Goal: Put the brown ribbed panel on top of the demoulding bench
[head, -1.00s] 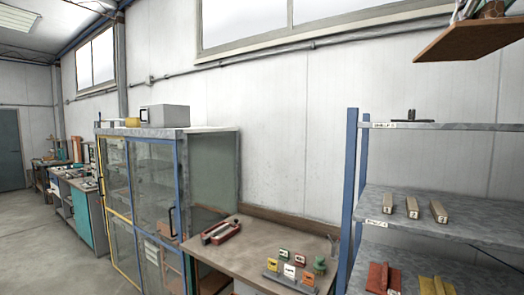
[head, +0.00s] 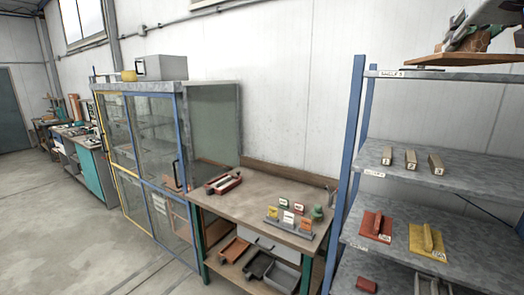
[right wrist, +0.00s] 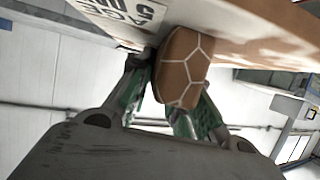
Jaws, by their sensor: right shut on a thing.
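My right gripper (head: 477,36) comes in at the top right and is shut on the raised part of a brown panel (head: 466,61). The panel is held flat, high up, in front of the top shelf in the picture. In the right wrist view the green-sided fingers (right wrist: 168,100) grip a brown block with white honeycomb lines, and the brown panel (right wrist: 265,38) with a printed label lies beyond. A wooden workbench (head: 222,217) stands against the wall at the middle. I cannot tell whether it is the demoulding bench. My left gripper is not in view.
A blue-posted shelf rack (head: 345,175) at right holds grey blocks, a red panel (head: 376,226) and a yellow panel (head: 428,240). The workbench carries a red tool (head: 223,184) and coloured cards (head: 290,218). A glass cabinet (head: 150,150) adjoins it. Floor at left is clear.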

